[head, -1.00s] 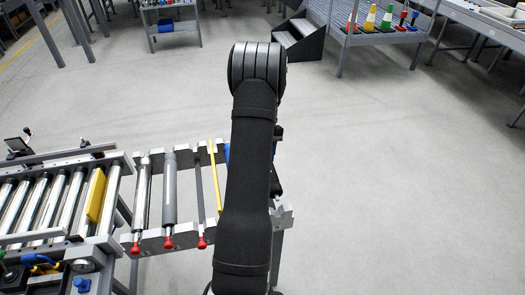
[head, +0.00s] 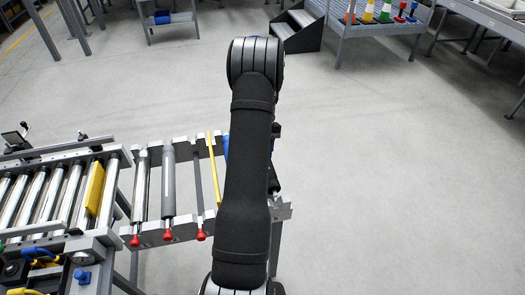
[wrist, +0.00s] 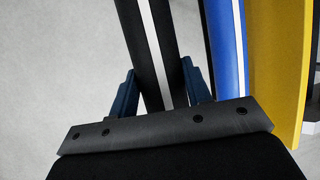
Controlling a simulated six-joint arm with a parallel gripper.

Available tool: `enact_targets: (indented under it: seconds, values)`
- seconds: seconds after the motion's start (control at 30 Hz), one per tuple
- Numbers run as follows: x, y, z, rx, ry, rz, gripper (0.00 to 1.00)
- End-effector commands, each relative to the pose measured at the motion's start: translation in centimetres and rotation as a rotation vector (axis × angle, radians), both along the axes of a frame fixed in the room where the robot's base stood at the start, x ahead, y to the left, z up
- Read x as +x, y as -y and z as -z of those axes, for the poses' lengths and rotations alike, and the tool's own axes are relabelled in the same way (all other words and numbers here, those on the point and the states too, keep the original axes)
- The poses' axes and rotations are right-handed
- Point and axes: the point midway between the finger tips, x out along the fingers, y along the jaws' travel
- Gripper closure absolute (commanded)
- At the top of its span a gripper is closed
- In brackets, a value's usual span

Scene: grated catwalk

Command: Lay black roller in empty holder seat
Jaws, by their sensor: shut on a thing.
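The black roller (wrist: 150,50), with a white stripe along it, is between the two dark blue fingers of my gripper (wrist: 160,90) in the wrist view. The gripper is shut on it. A blue roller (wrist: 226,50) lies just right of the gripper, with a yellow piece (wrist: 275,70) beyond it. In the head view the holder (head: 185,227) carries a chrome roller (head: 140,190), a grey roller (head: 168,190), a thin dark bar (head: 198,180) and a thin yellow bar (head: 214,160). My arm hides the gripper, the black roller and the holder's right part there. I cannot make out the empty seat.
A roller conveyor (head: 55,195) with a yellow bar (head: 95,188) adjoins the holder on the left. Red knobs (head: 168,236) stick out along the holder's front. Open floor (head: 390,180) lies to the right. Steps (head: 298,32) and a rack with cones (head: 385,15) stand at the back.

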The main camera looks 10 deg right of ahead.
Motion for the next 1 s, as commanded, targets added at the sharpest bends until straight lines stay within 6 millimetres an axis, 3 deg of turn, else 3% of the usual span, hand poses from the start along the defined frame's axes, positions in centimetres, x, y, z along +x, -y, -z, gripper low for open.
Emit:
enact_targets:
  seconds: [0.57,1.0]
  values:
    - [0.0,0.0,0.0,0.0,0.001,0.0,0.97]
    - [0.0,0.0,1.5,0.0,-0.001,0.0,0.97]
